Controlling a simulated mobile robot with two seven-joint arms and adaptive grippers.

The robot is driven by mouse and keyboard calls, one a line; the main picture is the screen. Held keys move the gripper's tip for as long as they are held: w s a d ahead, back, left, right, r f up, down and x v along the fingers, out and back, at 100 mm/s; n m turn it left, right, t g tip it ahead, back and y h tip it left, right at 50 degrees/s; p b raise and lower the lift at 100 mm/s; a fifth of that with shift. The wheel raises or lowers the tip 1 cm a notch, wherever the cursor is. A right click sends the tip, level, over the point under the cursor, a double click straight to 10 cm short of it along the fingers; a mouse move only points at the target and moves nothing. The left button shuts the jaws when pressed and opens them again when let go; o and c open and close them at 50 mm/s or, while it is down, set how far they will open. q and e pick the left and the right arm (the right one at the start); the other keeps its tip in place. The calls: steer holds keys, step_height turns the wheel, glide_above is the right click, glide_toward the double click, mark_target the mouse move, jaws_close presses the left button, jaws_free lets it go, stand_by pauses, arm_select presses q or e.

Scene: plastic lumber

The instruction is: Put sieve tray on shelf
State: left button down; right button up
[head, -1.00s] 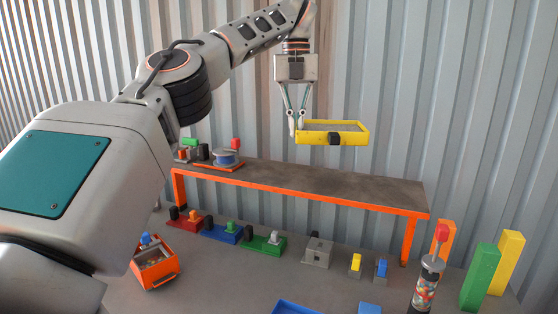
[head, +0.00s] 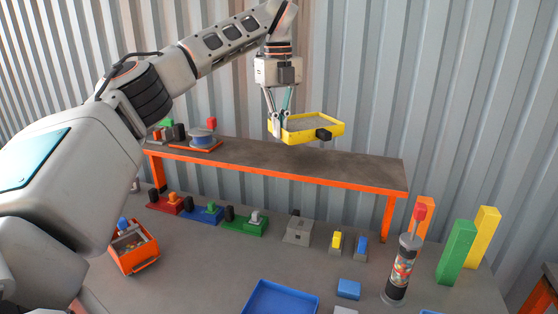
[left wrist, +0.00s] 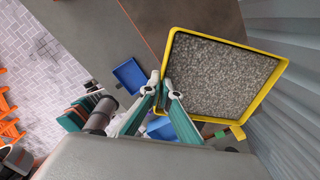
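The sieve tray (head: 337,128) is a yellow square frame with grey mesh and a dark block on its front side. My left gripper (head: 277,127) is shut on its left edge and holds it near the shelf's middle. In the left wrist view, the tray (left wrist: 259,106) extends right from my fingertips (left wrist: 164,84). The shelf (head: 345,174) is a long dark board with an orange edge and legs. The tray overlaps the shelf's far edge in the head view and seems to hang above it. My right gripper is not in view.
Corrugated wall (head: 450,90) rises behind.

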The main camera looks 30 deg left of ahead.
mark_target(280, 172)
arm_select(q)
step_height(280, 172, down, 9)
stand_by(0.4)
steer(key=shift+f, duration=0.2)
steer(key=c, duration=2.3)
jaws_free()
step_height(280, 172, up, 12)
steer(key=shift+s+r, duration=0.15)
